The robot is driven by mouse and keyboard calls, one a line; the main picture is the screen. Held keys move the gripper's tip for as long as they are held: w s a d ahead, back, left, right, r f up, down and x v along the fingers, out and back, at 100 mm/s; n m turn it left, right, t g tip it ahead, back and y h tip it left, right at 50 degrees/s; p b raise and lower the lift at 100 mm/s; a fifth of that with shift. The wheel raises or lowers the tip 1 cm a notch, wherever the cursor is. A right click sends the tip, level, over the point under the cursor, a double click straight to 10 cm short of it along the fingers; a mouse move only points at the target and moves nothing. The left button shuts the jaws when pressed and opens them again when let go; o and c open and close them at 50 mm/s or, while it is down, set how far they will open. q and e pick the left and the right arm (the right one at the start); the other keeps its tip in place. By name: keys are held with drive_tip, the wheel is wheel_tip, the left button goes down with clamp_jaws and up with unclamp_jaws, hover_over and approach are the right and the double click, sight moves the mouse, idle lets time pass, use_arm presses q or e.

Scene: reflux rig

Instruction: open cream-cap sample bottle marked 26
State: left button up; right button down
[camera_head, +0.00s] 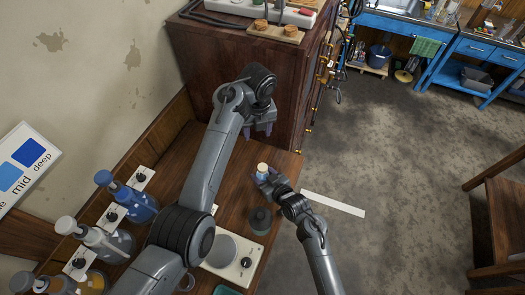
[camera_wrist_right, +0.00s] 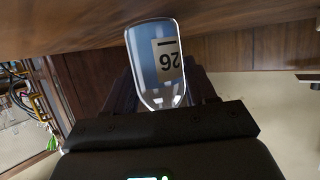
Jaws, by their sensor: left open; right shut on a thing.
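The sample bottle (camera_head: 262,176) has a cream cap (camera_head: 262,167) and a bluish body, and stands out near the right edge of the wooden bench. In the right wrist view the bottle (camera_wrist_right: 145,60) appears inverted, with its label (camera_wrist_right: 167,60) reading 26; its cap is hidden there. My right gripper (camera_head: 266,181) is shut around the bottle's body; it also shows in the right wrist view (camera_wrist_right: 160,92). Whether the bottle touches the bench is unclear. My left gripper (camera_head: 260,128) is open and empty, above and behind the bottle, apart from the cap.
A white hotplate (camera_head: 234,256) with a dial and a dark round object (camera_head: 260,220) are in front of the bottle. Several pump-like bottles (camera_head: 137,205) with switch boxes line the left. A dark wooden cabinet (camera_head: 240,60) stands behind my left gripper.

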use_arm(q)
drive_tip(key=s, duration=0.1)
drive_tip(key=n, duration=0.2)
hover_over(262, 167)
wheel_tip(262, 167, down, 5)
drive_tip(key=shift+d+r, duration=0.1)
drive_tip(key=shift+d, duration=0.05)
drive_tip(key=shift+f, duration=4.1)
